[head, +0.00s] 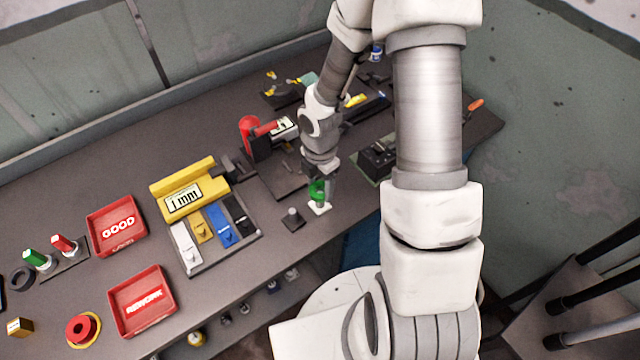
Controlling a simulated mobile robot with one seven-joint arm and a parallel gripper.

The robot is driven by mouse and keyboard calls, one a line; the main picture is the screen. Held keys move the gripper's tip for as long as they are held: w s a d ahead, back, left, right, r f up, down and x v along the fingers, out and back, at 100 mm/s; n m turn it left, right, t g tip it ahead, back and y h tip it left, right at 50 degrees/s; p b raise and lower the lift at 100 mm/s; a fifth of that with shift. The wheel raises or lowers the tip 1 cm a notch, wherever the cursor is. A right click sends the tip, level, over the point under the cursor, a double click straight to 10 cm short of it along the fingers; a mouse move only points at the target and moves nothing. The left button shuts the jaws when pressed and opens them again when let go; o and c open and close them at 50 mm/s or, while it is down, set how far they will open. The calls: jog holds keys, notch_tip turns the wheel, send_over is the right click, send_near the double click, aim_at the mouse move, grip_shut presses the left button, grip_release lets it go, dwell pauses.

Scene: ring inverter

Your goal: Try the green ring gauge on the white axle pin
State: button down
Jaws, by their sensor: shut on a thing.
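My gripper (328,183) points down over the front part of the grey bench, right of the middle. It is shut on the green ring gauge (317,191), a small bright green piece at its fingertips. Directly below the ring is a small white piece (320,209) on the bench, which looks like the base of the white axle pin. The ring and fingers cover its upper part, so I cannot tell whether the ring is around the pin or just above it.
A grey peg on a dark base (293,217) stands close to the left of my gripper. Further left are a tray of coloured pieces (190,272), a yellow block (213,186), and red GOOD (98,248) and REWORK (120,321) trays. A black device (378,160) stands to the right.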

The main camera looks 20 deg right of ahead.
jog(key=shift+f+b, duration=0.3)
jog(key=shift+f, duration=0.15)
dwell(0.3)
jog(key=shift+r, duration=0.2)
dwell(0.6)
jog(key=shift+r+p, duration=2.5)
jog(key=shift+r, duration=0.05)
